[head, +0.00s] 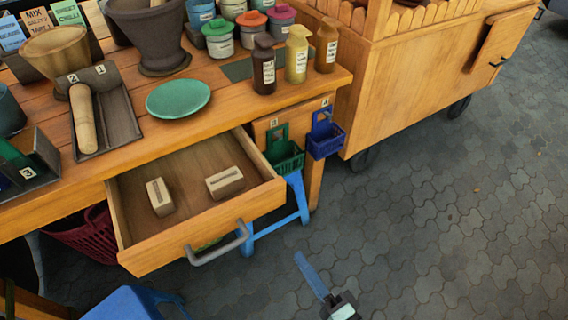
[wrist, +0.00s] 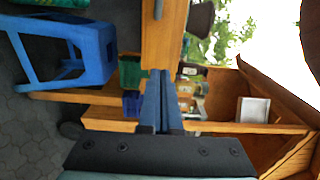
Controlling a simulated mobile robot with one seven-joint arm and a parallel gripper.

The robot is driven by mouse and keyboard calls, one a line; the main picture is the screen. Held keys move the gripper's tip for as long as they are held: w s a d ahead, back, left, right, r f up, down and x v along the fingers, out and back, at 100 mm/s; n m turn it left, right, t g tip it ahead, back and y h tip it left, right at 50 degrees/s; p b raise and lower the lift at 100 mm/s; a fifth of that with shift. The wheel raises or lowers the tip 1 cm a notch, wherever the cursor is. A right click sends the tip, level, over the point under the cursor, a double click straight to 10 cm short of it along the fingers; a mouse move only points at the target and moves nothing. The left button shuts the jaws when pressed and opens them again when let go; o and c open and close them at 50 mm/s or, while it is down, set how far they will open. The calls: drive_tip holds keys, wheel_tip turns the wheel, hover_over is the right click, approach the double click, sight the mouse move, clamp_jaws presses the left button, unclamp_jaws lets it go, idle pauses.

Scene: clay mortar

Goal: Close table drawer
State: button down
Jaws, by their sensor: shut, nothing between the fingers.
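The table drawer (head: 262,200) is pulled well out from under the wooden table top (head: 215,115). Its grey bar handle (head: 218,246) is on the front panel. Two small labelled blocks lie inside, a left one (head: 160,197) and a right one (head: 225,182). My gripper (head: 298,256) is to the right of the handle, apart from it over the paving in the picture. Its blue fingers are together and empty; they also show shut in the wrist view (wrist: 158,73). A wooden panel (wrist: 160,35) lies beyond the tips there; I cannot tell whether it is the drawer.
A blue stool (head: 290,215) stands behind the drawer's right side; another blue stool (head: 130,304) is at the lower left. Green (head: 285,158) and blue (head: 325,138) baskets hang on the table's end. Paving at right is clear. A wooden cart (head: 430,85) stands behind.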

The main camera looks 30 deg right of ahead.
sight(264, 205)
drive_tip(key=w, duration=1.3)
